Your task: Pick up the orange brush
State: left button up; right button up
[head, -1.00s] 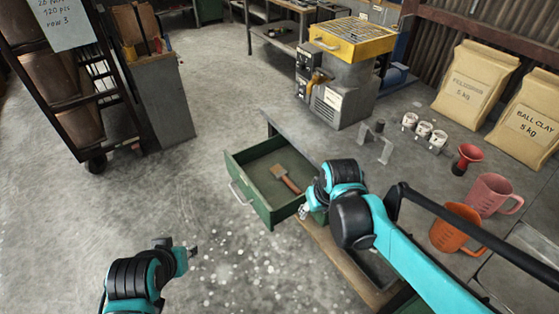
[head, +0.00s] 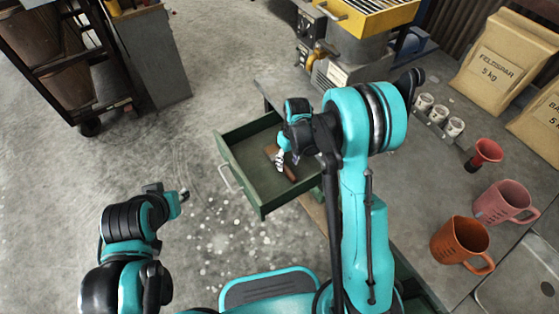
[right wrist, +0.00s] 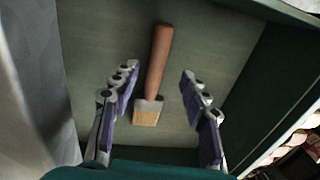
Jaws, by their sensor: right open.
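The brush has an orange-brown handle (head: 290,173) and lies inside the open green drawer (head: 262,203). The right wrist view shows the whole brush (right wrist: 157,65), with a metal band and tan bristles towards the camera. My right gripper (head: 281,163) is over the drawer, fingers pointing down, and hides part of the brush in the head view. In the right wrist view its two fingers are apart, one on each side of the brush, and nothing is held. My left gripper (head: 183,194) is left of the drawer over the floor, too small to read.
A bench at the right carries an orange mug (head: 458,240), a pink mug (head: 497,203), a red funnel (head: 484,154) and a feldspar bag (head: 500,60). The floor left of the drawer is clear.

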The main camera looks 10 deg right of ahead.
aim_at(288, 170)
jog(key=f+b, duration=0.1)
jog(key=f, duration=0.1)
jog(key=f+b, duration=0.1)
jog(key=f, duration=0.1)
jog(key=shift+s+d+f, duration=0.1)
jog(key=shift+s, duration=0.1)
jog(key=shift+f, duration=0.35)
jog(key=shift+r, duration=0.1)
jog(key=shift+c, duration=0.9)
grip_shut()
